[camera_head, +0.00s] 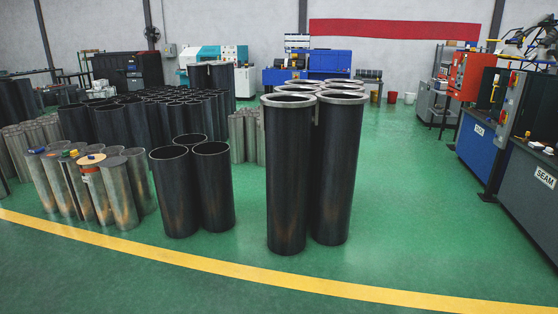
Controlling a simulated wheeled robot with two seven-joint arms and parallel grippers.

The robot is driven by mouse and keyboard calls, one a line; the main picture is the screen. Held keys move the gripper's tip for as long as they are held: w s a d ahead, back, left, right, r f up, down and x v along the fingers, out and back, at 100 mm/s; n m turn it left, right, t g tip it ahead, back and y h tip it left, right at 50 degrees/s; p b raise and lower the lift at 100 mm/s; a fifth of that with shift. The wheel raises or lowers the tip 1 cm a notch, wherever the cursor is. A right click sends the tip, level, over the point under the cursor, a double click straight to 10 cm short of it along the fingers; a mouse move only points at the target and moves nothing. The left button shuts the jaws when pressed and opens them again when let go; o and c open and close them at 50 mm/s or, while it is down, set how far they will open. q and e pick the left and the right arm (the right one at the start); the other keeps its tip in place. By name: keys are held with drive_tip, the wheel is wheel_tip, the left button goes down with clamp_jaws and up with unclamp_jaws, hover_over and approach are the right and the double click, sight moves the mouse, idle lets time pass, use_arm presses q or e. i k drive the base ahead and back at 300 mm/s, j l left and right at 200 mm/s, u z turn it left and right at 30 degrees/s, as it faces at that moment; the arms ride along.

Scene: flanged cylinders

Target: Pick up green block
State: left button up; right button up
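I cannot make out a clear green block. Small coloured items lie on top of the silver cylinders (122,195) at the left. One is a blue item (36,150), and one is a small yellowish item (69,153) that is too small to tell its exact shape or colour. An orange-topped item (91,159) sits beside them. Neither of my grippers shows in the head view.
Two tall flanged black cylinders (287,180) stand in the middle, with more behind. Three shorter open black cylinders (213,190) stand left of them. A yellow line (250,272) crosses the green floor. A blue-fronted machine (477,140) stands at the right. The centre-right floor is clear.

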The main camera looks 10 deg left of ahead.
sight(65, 153)
drive_tip(key=i+u, duration=0.45)
drive_tip(key=i, duration=0.15)
drive_tip(key=i+u, duration=0.45)
drive_tip(key=i, duration=0.15)
drive_tip(key=i+l+u, duration=0.45)
drive_tip(key=i+j+u, duration=0.25)
drive_tip(key=i+u, duration=0.15)
drive_tip(key=i+j+u, duration=0.15)
drive_tip(key=i+u, duration=0.6)
drive_tip(key=i, duration=0.15)
drive_tip(key=i+l+u, duration=0.15)
drive_tip(key=i+u, duration=0.25)
drive_tip(key=i+z, duration=0.15)
drive_tip(key=i, duration=0.35)
drive_tip(key=i+z, duration=0.15)
drive_tip(key=i, duration=0.3)
drive_tip(key=i+j+z, duration=0.15)
drive_tip(key=i, duration=0.3)
drive_tip(key=i+j+z, duration=0.15)
drive_tip(key=i, duration=0.35)
drive_tip(key=i+j+z, duration=0.15)
drive_tip(key=i+z, duration=0.25)
drive_tip(key=i+j+z, duration=0.25)
drive_tip(key=i+z, duration=0.15)
drive_tip(key=i, duration=0.1)
